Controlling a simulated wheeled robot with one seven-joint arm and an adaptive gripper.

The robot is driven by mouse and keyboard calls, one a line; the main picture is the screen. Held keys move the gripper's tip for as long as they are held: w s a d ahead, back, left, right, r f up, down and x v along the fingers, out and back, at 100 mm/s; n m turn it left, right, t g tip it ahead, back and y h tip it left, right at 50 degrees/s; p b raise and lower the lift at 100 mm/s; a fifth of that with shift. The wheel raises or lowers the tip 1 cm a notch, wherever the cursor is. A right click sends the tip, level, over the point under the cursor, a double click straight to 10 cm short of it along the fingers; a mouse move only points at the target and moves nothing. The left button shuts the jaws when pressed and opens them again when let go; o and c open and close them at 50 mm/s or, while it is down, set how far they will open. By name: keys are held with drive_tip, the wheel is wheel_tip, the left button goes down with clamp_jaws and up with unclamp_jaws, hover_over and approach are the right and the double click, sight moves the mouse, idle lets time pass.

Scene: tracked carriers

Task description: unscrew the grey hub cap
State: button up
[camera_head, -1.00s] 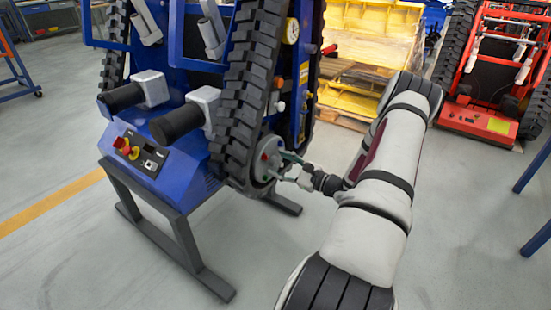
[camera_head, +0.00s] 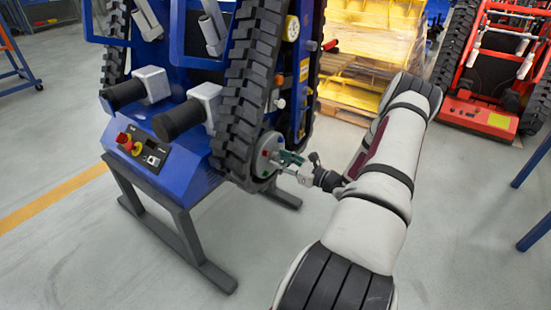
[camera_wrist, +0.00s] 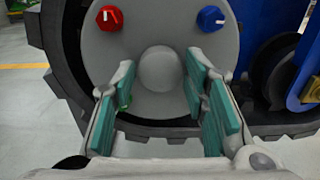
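The grey hub cap (camera_wrist: 160,68) is a smooth round dome in the middle of the grey wheel disc (camera_wrist: 155,25) in the wrist view. A red knob (camera_wrist: 109,18) sits above left of it, a blue knob (camera_wrist: 210,18) above right. How deep the fingertips reach is unclear. In the head view my gripper (camera_head: 287,164) is at the lower hub of the blue carrier's near track (camera_head: 243,90).
The blue carrier (camera_head: 180,165) stands on a dark grey stand (camera_head: 185,235). The black track surrounds the hub closely. A red tracked carrier (camera_head: 480,115) and yellow crates on a pallet (camera_head: 365,85) are behind. Blue rails are at the right edge. Floor in front is clear.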

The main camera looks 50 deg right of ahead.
drive_tip(key=c, duration=0.5)
drive_tip(key=shift+o, duration=0.2)
drive_tip(key=n+b, duration=0.2)
drive_tip(key=n, duration=0.3)
drive_tip(key=n+b, duration=0.1)
drive_tip(key=n, duration=0.3)
drive_tip(key=shift+b, duration=0.4)
drive_tip(key=shift+n, duration=0.4)
drive_tip(key=shift+r, duration=0.1)
